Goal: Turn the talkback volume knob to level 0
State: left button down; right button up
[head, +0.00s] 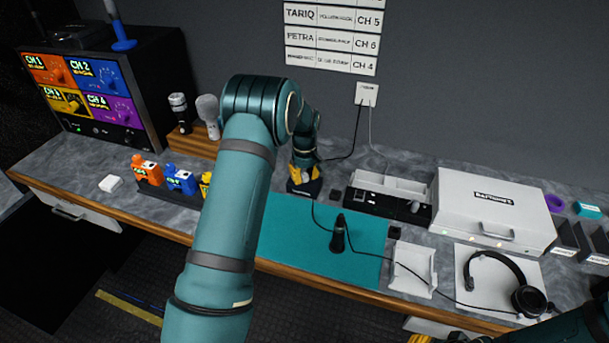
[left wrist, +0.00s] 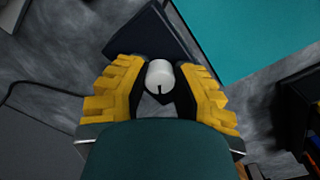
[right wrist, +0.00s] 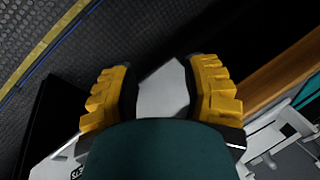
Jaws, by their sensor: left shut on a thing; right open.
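The knob (left wrist: 160,72) is a white cylinder with a dark pointer line. It stands on a dark box (left wrist: 150,35) and sits between the fingers of my left gripper (left wrist: 159,78) in the left wrist view. The fingers are shut on its sides. In the head view my left gripper (head: 304,178) points down at the dark box (head: 303,188) by the back of the teal mat, and the knob is hidden there. Level marks cannot be read. My right gripper (right wrist: 163,72) is open and empty, with a white surface below it.
A teal mat (head: 290,235) with a black microphone (head: 339,233) lies in front. A white case (head: 493,208), a headset (head: 505,280) and a white tray (head: 413,270) are to the right. Colored belt packs (head: 181,180) and a channel panel (head: 85,88) are at left. Cables cross the counter.

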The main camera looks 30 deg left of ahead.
aim_at(305, 175)
pick_arm(q)
jog(key=n+p, duration=0.1)
jog(key=n, duration=0.6)
jog(key=shift+d+f, duration=0.1)
jog(key=shift+f, duration=0.05)
dwell(0.3)
jog(key=c, duration=0.7)
grip_release()
notch_tip(305, 175, up, 12)
jog(key=shift+r, duration=0.1)
dwell(0.4)
